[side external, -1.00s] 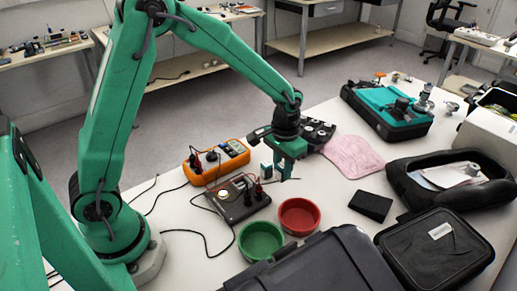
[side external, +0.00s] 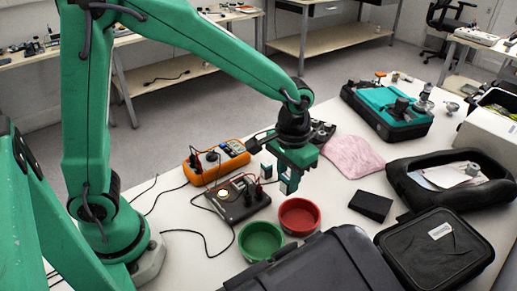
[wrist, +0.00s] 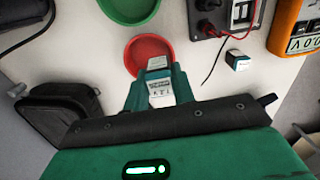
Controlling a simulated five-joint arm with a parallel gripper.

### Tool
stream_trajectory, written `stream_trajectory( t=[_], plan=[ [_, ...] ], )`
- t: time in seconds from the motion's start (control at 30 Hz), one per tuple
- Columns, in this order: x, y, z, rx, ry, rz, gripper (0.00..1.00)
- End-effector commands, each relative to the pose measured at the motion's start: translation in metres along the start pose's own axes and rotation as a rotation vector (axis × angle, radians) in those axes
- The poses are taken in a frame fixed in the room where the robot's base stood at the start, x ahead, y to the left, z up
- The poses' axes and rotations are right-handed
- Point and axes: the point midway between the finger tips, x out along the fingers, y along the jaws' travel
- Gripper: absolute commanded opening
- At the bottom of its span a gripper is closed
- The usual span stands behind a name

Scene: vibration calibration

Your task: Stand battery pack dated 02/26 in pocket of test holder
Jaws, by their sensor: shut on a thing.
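My gripper (side external: 288,186) is shut on a small white and teal battery pack (wrist: 160,88). It holds the pack above the table, beyond the red bowl in the side view. Print shows on the pack's label, but I cannot read a date. A second white and teal pack (side external: 266,170) stands on the table left of my gripper; it also shows in the wrist view (wrist: 237,60). The dark test holder (side external: 240,209) lies left of my gripper, with red and black leads. In the wrist view the holder (wrist: 206,22) is cut off at the top; its pocket is unclear.
A red bowl (side external: 300,228) and a green bowl (side external: 261,253) sit in front. An orange multimeter (side external: 230,150) is behind the holder. A black box (side external: 371,206), a pink cloth (side external: 353,167) and black cases (side external: 437,240) lie to the right.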

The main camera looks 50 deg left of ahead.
Motion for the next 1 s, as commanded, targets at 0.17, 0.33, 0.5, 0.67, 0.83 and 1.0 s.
stream_trajectory(
  t=[0.17,0.33,0.5,0.67,0.83,1.0],
  plan=[
    [0.0,0.0,0.0,0.0,0.0,0.0,0.01],
    [0.0,0.0,0.0,0.0,0.001,0.0,0.01],
    [0.0,-0.005,-0.001,-0.001,0.0,0.0,0.01],
    [0.001,-0.02,-0.001,-0.003,0.001,0.0,0.01],
    [0.003,-0.048,0.001,-0.005,0.0,0.0,0.01],
    [0.005,-0.083,0.005,-0.005,0.001,0.0,0.01]
  ],
)
